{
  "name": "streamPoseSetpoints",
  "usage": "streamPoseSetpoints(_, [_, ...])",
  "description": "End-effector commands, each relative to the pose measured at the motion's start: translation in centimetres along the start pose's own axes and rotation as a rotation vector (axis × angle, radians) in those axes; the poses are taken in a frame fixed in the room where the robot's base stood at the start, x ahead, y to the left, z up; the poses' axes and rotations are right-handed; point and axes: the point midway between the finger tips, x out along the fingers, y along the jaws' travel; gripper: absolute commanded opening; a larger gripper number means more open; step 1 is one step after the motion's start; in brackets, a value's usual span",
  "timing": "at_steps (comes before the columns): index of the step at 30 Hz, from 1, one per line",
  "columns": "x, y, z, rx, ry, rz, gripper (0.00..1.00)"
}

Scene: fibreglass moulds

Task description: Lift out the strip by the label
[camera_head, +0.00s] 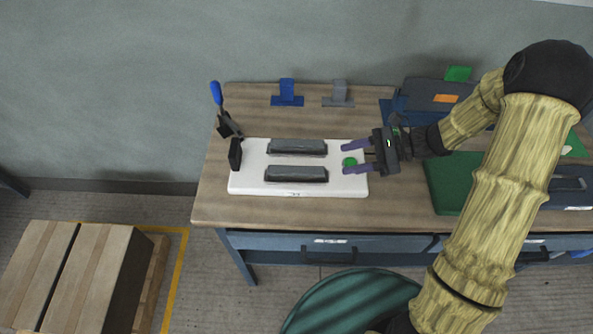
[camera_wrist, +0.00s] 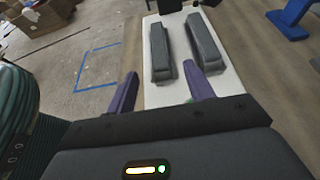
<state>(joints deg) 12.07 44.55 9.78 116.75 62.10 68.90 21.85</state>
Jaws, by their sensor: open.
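A white board (camera_head: 250,181) lies on the wooden table with two parallel dark grey bars, a rear one (camera_head: 297,147) and a front one (camera_head: 296,174). Both bars show in the wrist view, left (camera_wrist: 160,54) and right (camera_wrist: 203,44). A small green round piece (camera_head: 349,162) is at the board's right end. My gripper (camera_head: 345,158) is open and empty, its purple fingers pointing left, one on each side of the green piece in the head view. The fingertips (camera_wrist: 160,74) appear near the bars' close ends. I cannot make out a separate strip or a label on it.
A blue stand (camera_head: 287,93) and a grey stand (camera_head: 338,94) are behind. A green mat (camera_head: 440,185) lies right.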

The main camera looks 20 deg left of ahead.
Motion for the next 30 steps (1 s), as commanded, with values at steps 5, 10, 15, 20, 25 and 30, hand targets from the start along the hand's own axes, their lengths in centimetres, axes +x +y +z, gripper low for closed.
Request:
streamPoseSetpoints(5, [3.3, 0.1, 0.1, 0.001, 0.000, 0.004, 0.53])
streamPoseSetpoints(10, [6.2, 0.1, 0.1, 0.001, 0.000, 0.005, 0.53])
streamPoseSetpoints(15, [7.9, 0.1, 0.1, 0.000, 0.001, 0.001, 0.53])
streamPoseSetpoints(20, [8.0, 0.0, 0.0, -0.001, 0.001, 0.000, 0.53])
streamPoseSetpoints(25, [8.1, 0.1, 0.0, -0.001, 0.001, 0.000, 0.53])
streamPoseSetpoints(30, [9.6, 0.3, 0.4, 0.001, 0.001, 0.004, 0.53])
